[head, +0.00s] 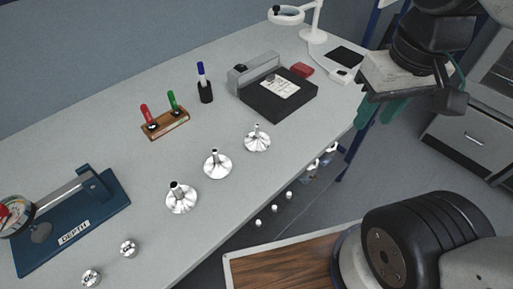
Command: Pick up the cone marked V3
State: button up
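Three shiny silver cones with flared, fluted bases and narrow upright necks stand in a slanting row on the grey bench in the head view. The nearest cone (181,200) is at lower left, the middle cone (217,165) is up and right of it, and the farthest cone (257,139) is closest to the black box. Any markings on them are too small to read, so I cannot tell which is V3. My gripper (384,111) is at the upper right, well away from the cones. Its green fingers look apart, with nothing seen between them.
A blue gauge stand (100,215) and two small silver knobs (128,248) are at the left. A wooden holder (165,124) with red and green tools, a pen cup (205,93) and a black box (262,104) stand behind. Several small silver parts sit below the bench's front edge.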

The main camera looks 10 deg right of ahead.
aim_at(252, 142)
jog(key=z, duration=1.55)
jog(key=k, duration=0.9)
jog(key=u, duration=0.3)
